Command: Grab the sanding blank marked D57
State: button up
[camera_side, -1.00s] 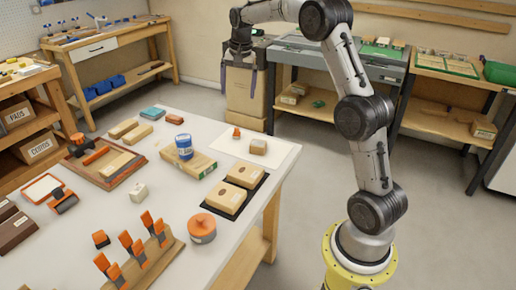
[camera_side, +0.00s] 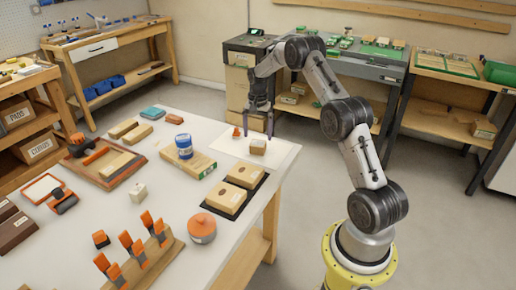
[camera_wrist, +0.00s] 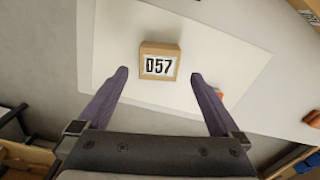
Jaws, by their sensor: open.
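The sanding blank marked D57 (camera_wrist: 159,62) is a small tan block with a white label in the wrist view. It lies on a white sheet (camera_wrist: 225,62) and also shows in the side view (camera_side: 258,147). My gripper (camera_wrist: 160,76) is open, with its two purple-grey fingers spread to either side of the block's near end in the picture. In the side view my gripper (camera_side: 259,133) points down at the sheet, just behind and above the block. Nothing is between the fingers that I can see touching them. The exact height gap is hard to tell.
A small orange item (camera_side: 236,132) stands on the sheet left of the block. A blue-lidded jar (camera_side: 184,146) and two tan blocks on a black mat (camera_side: 230,206) are nearby. An orange-lidded tin (camera_side: 202,228) stands near the table edge.

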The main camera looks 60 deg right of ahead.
aim_at(258, 143)
jog(key=shift+s+a+f, duration=0.1)
jog(key=shift+f, duration=2.65)
jog(key=shift+c, duration=0.2)
jog(key=shift+r, duration=0.1)
jog(key=c, duration=1.3)
